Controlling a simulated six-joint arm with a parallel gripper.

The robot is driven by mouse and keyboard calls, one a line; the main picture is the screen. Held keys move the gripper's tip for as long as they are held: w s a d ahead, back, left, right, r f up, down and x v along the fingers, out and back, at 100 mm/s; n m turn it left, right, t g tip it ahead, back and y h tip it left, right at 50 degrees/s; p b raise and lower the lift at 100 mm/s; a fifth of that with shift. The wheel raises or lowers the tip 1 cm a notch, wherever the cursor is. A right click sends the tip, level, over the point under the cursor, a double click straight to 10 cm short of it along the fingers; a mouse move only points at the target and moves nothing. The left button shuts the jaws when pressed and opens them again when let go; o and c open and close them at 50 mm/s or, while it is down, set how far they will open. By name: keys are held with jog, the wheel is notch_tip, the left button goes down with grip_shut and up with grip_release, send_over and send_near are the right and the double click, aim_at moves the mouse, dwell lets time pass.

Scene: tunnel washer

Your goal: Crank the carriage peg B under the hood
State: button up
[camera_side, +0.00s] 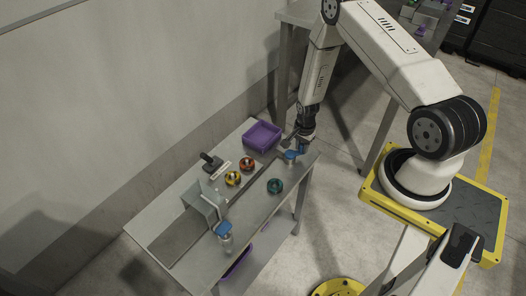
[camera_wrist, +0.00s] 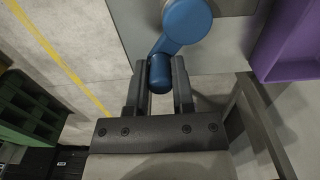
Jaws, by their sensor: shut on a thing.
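A blue crank sits at the right end of the grey bench; its handle (camera_wrist: 160,72) and round hub (camera_wrist: 187,18) show in the wrist view, and the crank (camera_side: 291,154) shows small in the side view. My gripper (camera_wrist: 160,88) is shut on the handle, one finger on each side of it. In the side view my gripper (camera_side: 297,142) reaches down to the crank from above. A grey hood (camera_side: 204,206) stands over the left part of the bench, at one end of a dark slot (camera_side: 238,195). I cannot make out which part is carriage peg B.
Yellow (camera_side: 232,178), orange-red (camera_side: 246,163) and teal (camera_side: 274,186) round pieces sit on the bench near the slot. A purple tray (camera_side: 262,136) is at the back right. A black-handled item (camera_side: 210,161) stands behind the hood; another blue part (camera_side: 222,229) is at the front left.

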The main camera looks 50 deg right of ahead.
jog(key=shift+s+a, duration=0.75)
jog(key=shift+a, duration=0.3)
jog(key=shift+a, duration=0.1)
jog(key=shift+w+a, duration=0.1)
jog(key=shift+a, duration=1.05)
jog(key=shift+w, duration=0.1)
jog(key=shift+w+a, duration=0.75)
jog(key=shift+a, duration=0.2)
jog(key=shift+w, duration=0.15)
